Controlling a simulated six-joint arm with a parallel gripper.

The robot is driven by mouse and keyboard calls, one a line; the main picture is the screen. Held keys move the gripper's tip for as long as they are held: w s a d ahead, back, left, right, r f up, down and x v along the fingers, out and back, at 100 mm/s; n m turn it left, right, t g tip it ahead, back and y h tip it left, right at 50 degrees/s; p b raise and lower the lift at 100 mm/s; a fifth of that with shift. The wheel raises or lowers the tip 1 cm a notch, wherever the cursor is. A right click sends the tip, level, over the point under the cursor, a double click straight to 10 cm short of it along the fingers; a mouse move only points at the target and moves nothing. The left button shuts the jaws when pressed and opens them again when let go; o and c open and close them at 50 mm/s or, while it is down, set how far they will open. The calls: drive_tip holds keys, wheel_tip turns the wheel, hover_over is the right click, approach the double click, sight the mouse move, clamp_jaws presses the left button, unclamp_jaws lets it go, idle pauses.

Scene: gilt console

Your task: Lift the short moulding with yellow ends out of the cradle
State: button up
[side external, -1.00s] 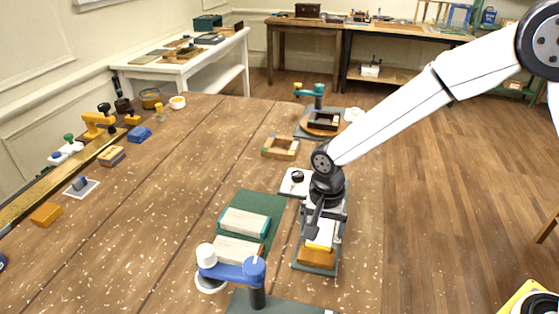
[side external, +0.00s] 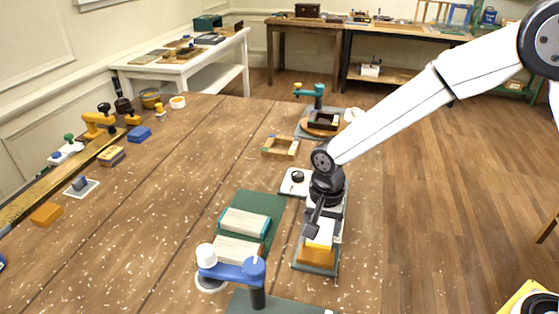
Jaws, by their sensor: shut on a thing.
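The short moulding (side external: 321,232), pale with a yellow end showing, is at the cradle (side external: 312,267), a grey base with an orange-brown block, right of the green mat. My gripper (side external: 316,226) points down over the cradle and is shut on the moulding. My gripper and wrist hide part of the moulding and its far end. I cannot tell whether the moulding is clear of the cradle.
Two pale mouldings (side external: 245,222) lie on the green mat (side external: 262,203) to the left. A blue-armed clamp (side external: 240,271) stands close in front. A small white-plated device (side external: 295,182) and a wooden frame (side external: 280,147) are behind.

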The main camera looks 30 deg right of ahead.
sight(322, 227)
drive_tip(key=shift+r, duration=1.55)
drive_tip(key=s+d+r, duration=0.4)
drive_tip(key=s+r, duration=0.5)
drive_tip(key=s, duration=0.4)
drive_tip(key=shift+s+r, duration=0.2)
drive_tip(key=shift+r, duration=0.15)
drive_tip(key=shift+w, duration=0.15)
